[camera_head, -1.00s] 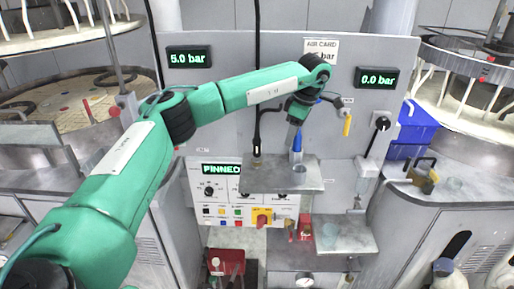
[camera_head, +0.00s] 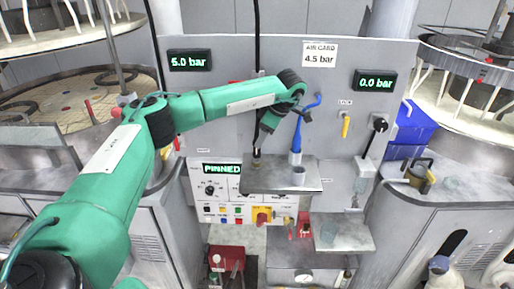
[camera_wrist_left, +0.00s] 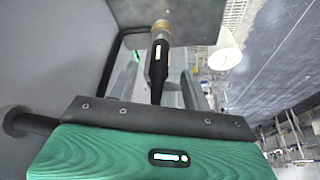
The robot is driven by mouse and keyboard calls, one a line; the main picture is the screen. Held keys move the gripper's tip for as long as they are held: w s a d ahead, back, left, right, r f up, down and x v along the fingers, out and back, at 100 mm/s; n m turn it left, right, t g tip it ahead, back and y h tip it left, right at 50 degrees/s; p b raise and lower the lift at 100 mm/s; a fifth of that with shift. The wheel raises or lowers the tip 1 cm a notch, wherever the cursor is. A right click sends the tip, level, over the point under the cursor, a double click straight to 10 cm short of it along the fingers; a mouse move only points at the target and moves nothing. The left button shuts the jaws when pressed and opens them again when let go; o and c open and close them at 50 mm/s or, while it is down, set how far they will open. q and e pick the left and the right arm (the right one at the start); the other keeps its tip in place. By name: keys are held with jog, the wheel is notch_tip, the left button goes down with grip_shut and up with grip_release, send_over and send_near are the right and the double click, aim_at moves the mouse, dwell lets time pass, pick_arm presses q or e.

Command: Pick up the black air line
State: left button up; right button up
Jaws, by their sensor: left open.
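The black air line (camera_head: 257,40) hangs down the middle of the grey panel in the head view. Its lower end, with a brass-coloured fitting (camera_head: 256,163), stands at the small metal shelf (camera_head: 308,180). My left gripper (camera_head: 262,136) is beside the lower part of the line, partly hidden by my wrist. In the left wrist view the black end of the line and its brass fitting (camera_wrist_left: 162,30) show between the spread fingers of my left gripper (camera_wrist_left: 158,80). The fingers are open; I cannot tell whether either touches the line. My right gripper is not in view.
A blue air line (camera_head: 297,138) stands upright on the same shelf, close on the right. A yellow-handled valve (camera_head: 345,127) and a black knob (camera_head: 380,125) are on the panel farther right. A control box (camera_head: 222,188) reading PINNED is below left.

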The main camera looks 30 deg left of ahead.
pick_arm(q)
jog(key=p+x, duration=0.1)
jog(key=x, duration=0.1)
jog(key=p+x, duration=0.1)
jog(key=x, duration=0.1)
jog(key=shift+s+a+r, duration=0.1)
jog(key=shift+s+a, duration=0.05)
jog(key=shift+a, duration=0.2)
jog(key=shift+f, duration=0.3)
grip_shut()
jog(key=shift+r, duration=0.15)
